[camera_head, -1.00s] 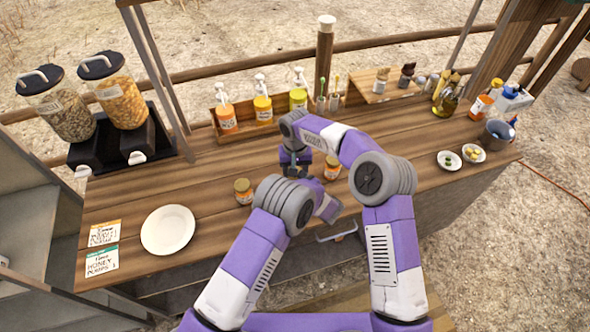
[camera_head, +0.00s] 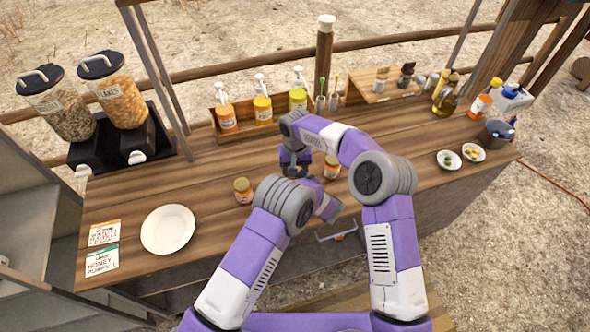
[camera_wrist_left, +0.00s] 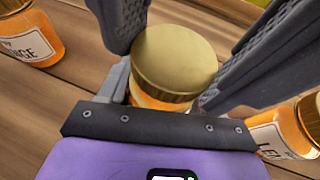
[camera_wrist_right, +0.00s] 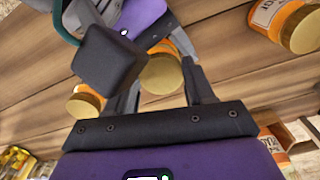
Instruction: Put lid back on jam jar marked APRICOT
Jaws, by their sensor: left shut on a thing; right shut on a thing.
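The jam jar (camera_wrist_left: 150,102) stands between the fingers of my left gripper (camera_wrist_left: 165,85), which is shut on it. Its orange glass shows only as a narrow strip under the gold lid (camera_wrist_left: 178,60). Its label is hidden, so I cannot read APRICOT. My right gripper (camera_wrist_right: 160,85) is shut on the gold lid, which also shows in the right wrist view (camera_wrist_right: 160,72). The lid is over the jar's mouth; I cannot tell whether it is seated. In the head view, my right gripper (camera_head: 293,170) points down beside my left forearm, and the held jar is hidden.
A jar with a label ending in NGE (camera_wrist_left: 32,38) stands on one side, and a jar labelled LE... (camera_wrist_left: 285,130) on the other, close to my left gripper. A white plate (camera_head: 168,229) lies at left. A sauce rack (camera_head: 245,118) stands behind.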

